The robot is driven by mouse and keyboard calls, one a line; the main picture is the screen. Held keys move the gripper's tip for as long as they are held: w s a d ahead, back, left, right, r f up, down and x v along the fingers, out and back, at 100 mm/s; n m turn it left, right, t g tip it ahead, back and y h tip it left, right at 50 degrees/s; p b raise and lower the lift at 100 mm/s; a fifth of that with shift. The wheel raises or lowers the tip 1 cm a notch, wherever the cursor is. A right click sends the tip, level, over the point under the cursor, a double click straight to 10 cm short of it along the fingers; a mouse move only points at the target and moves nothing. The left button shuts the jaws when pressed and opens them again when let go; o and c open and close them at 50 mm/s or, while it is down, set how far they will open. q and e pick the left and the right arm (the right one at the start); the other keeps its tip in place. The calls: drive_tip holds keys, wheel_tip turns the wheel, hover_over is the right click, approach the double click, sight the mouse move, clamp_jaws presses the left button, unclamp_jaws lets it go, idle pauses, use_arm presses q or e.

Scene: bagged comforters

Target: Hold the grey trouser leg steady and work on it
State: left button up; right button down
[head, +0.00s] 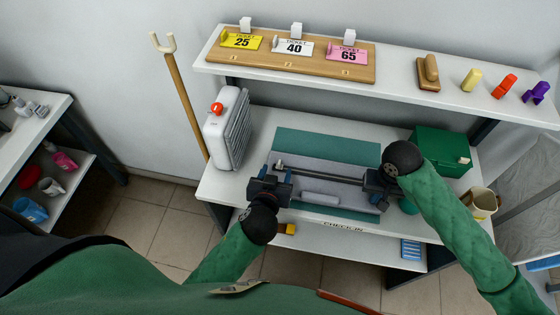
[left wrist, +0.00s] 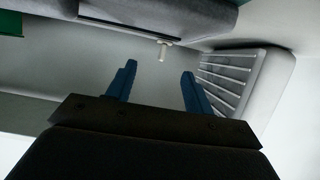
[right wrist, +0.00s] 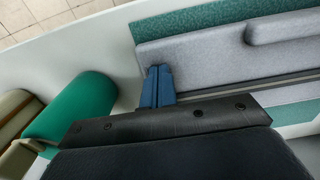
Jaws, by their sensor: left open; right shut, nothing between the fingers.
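The grey trouser leg (head: 335,164) lies flat across a green mat (head: 330,145) on the white table. A lighter grey roll-like piece (head: 320,198) lies on its near part; it also shows in the right wrist view (right wrist: 285,28). My left gripper (head: 281,170) is at the left end of the cloth. Its blue fingers (left wrist: 160,82) are open, with only a pale surface between them. My right gripper (head: 368,180) is at the right end. Its fingers (right wrist: 158,84) are shut and empty, close to the cloth's edge; contact cannot be told.
A white ribbed appliance (head: 225,128) stands at the table's left. A green box (head: 441,150), a green cylinder (right wrist: 75,115) and a mug (head: 482,204) are on the right. A shelf (head: 395,72) with ticket cards (head: 293,48) runs along the back. A wooden pole (head: 187,100) leans at left.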

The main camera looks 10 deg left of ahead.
drive_tip(key=shift+s+f, duration=0.1)
drive_tip(key=shift+f, duration=0.1)
use_arm(q)
drive_tip(key=shift+w+r+p, duration=0.15)
drive_tip(key=shift+r+p, duration=0.8)
drive_tip(key=shift+p, duration=0.1)
use_arm(e)
drive_tip(key=shift+r, duration=0.85)
use_arm(q)
drive_tip(key=shift+r+p, duration=0.7)
use_arm(e)
drive_tip(key=shift+r, duration=0.65)
drive_tip(key=shift+w+r+p, duration=0.2)
drive_tip(key=shift+r+p, duration=0.3)
drive_tip(key=shift+r, duration=0.55)
use_arm(q)
drive_tip(key=shift+r, duration=0.4)
use_arm(e)
drive_tip(key=shift+r, duration=1.1)
use_arm(q)
drive_tip(key=shift+f, duration=0.1)
use_arm(e)
drive_tip(key=shift+r, duration=0.1)
